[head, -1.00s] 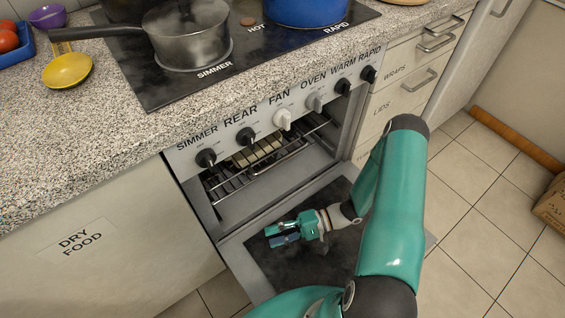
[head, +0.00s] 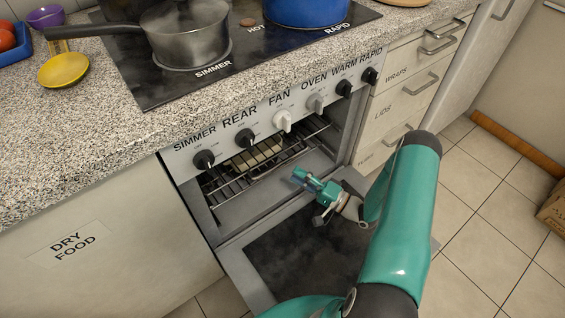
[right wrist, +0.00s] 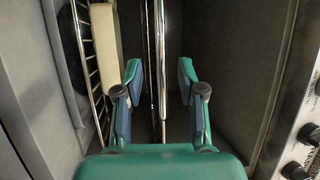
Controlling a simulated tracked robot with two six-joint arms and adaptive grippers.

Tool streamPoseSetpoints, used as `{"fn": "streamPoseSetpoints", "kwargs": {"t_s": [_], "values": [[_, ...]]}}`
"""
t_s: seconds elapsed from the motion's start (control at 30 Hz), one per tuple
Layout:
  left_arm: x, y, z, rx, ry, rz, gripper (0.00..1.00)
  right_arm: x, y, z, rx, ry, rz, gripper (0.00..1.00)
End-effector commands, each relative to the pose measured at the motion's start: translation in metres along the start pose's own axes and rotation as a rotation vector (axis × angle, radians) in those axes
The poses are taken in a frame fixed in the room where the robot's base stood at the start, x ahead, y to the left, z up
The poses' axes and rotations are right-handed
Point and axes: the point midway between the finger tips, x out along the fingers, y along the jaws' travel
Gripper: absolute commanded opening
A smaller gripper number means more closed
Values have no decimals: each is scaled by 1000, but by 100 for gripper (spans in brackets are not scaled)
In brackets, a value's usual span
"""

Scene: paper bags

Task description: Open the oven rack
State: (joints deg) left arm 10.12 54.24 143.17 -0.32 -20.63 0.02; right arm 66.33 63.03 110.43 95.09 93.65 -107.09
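The oven rack (head: 226,186) is a dark wire shelf inside the open oven. It also shows in the right wrist view as thin wires (right wrist: 91,62) at the left. A pair of shiny metal bars (right wrist: 161,60) runs between my right gripper's fingertips (right wrist: 160,78), apart from both; I cannot tell how deep they lie. My right gripper (head: 302,178) is open and empty, above the lowered oven door (head: 300,245) and in front of the opening. A pale block-like item (head: 257,156) lies on the rack. My left gripper is not in view.
The knob panel (head: 262,122) crosses above the opening. The oven door is folded down below my gripper. A steaming pot (head: 187,38) and a blue pot (head: 305,10) stand on the hob above. Drawers (head: 400,95) stand at the right.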

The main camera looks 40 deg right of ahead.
Motion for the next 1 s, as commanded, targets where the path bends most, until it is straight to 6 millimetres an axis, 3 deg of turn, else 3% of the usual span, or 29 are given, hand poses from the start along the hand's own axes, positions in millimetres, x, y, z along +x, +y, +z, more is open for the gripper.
{"fn": "streamPoseSetpoints", "kwargs": {"t_s": [0.1, 0.3, 0.5, 0.8, 1.0], "values": [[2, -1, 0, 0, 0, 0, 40, 26, 0, 1, -2, -5, -2, 39], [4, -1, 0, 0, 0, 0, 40, 58, 0, 0, -1, -3, -2, 39], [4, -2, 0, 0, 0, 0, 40, 71, 0, 0, 0, 0, 0, 39], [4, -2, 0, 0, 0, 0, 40, 72, 0, 0, 0, 0, 0, 39], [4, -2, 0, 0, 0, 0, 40, 72, 0, 0, 0, 0, 0, 6]]}}
